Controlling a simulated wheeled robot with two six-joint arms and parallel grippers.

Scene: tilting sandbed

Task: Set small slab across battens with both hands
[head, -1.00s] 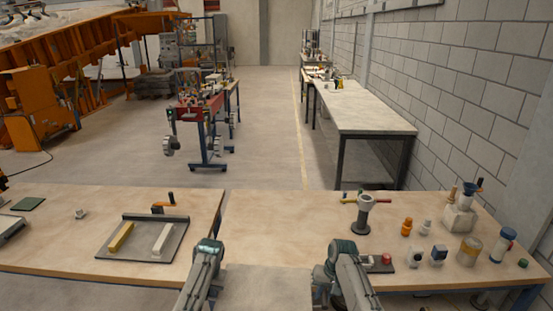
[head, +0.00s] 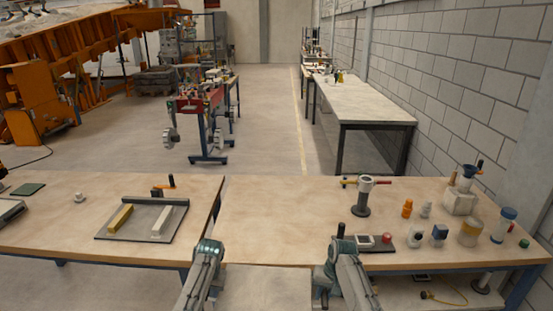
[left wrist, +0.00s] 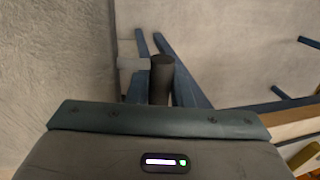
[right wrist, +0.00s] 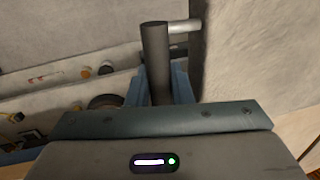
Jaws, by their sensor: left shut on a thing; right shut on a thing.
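The small slab (head: 268,289) is a pale, rough plate, held level between my two arms at the bottom of the head view. My left gripper (head: 208,246) is shut on a dark upright handle (left wrist: 162,78) beside the slab's edge. My right gripper (head: 342,246) is shut on a matching dark handle (right wrist: 155,60), joined to the slab by a pale rod. Two battens, one yellow (head: 120,218) and one whitish (head: 161,223), lie apart on a grey tray (head: 140,228) on the left table. The slab is away from the battens. The fingertips are partly hidden behind the handles.
A narrow gap separates the tables.

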